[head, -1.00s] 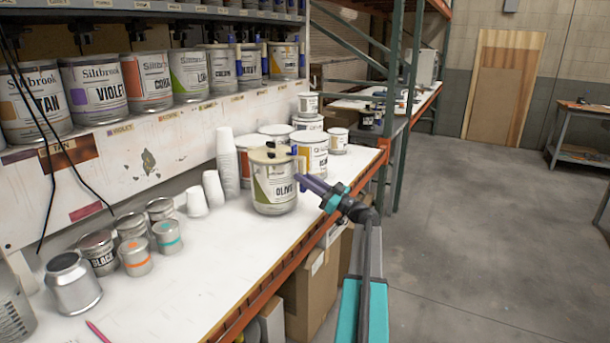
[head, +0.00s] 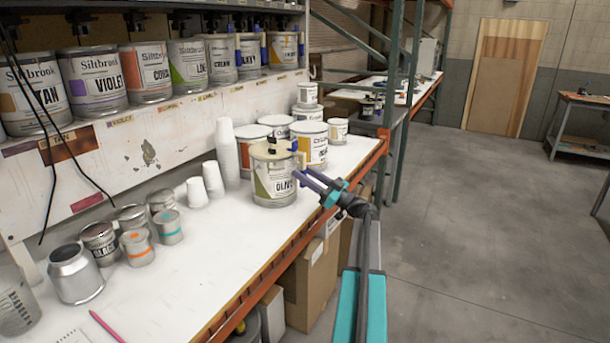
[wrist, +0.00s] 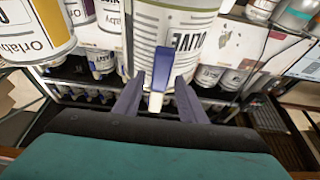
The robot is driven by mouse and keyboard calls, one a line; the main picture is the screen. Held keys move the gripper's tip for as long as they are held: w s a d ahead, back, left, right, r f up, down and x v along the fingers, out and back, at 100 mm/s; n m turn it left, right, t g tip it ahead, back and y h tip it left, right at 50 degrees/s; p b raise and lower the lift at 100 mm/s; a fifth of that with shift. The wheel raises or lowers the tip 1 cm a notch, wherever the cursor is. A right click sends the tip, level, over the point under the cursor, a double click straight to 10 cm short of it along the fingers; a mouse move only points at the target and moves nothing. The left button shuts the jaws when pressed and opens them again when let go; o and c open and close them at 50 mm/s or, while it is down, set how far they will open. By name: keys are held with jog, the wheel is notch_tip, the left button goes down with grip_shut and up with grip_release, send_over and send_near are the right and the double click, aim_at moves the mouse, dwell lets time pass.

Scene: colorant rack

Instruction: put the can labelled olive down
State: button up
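The can labelled olive (head: 273,180) is a white and grey can with a green patch and a tan lid. In the head view it stands upright on the white bench (head: 210,265), close to the front edge. My gripper (head: 302,177) is just to its right with its fingers spread. In the wrist view the olive can (wrist: 172,30) is straight ahead. A small blue and white part (wrist: 159,80) of the can shows between my open fingers (wrist: 158,98), with gaps on both sides.
Several other paint cans (head: 310,143) stand behind the olive can. Stacked white cups (head: 228,155) are to its left, small tins (head: 137,247) further left. A shelf of labelled cans (head: 92,80) runs above. The front of the bench is mostly clear.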

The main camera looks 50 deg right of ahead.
jog(key=shift+s, duration=0.1)
jog(key=b+v, duration=0.2)
jog(key=v, duration=0.9)
jog(key=shift+s+f+b, duration=0.15)
jog(key=shift+s+b, duration=0.2)
jog(key=shift+b, duration=0.05)
jog(key=shift+d, duration=0.15)
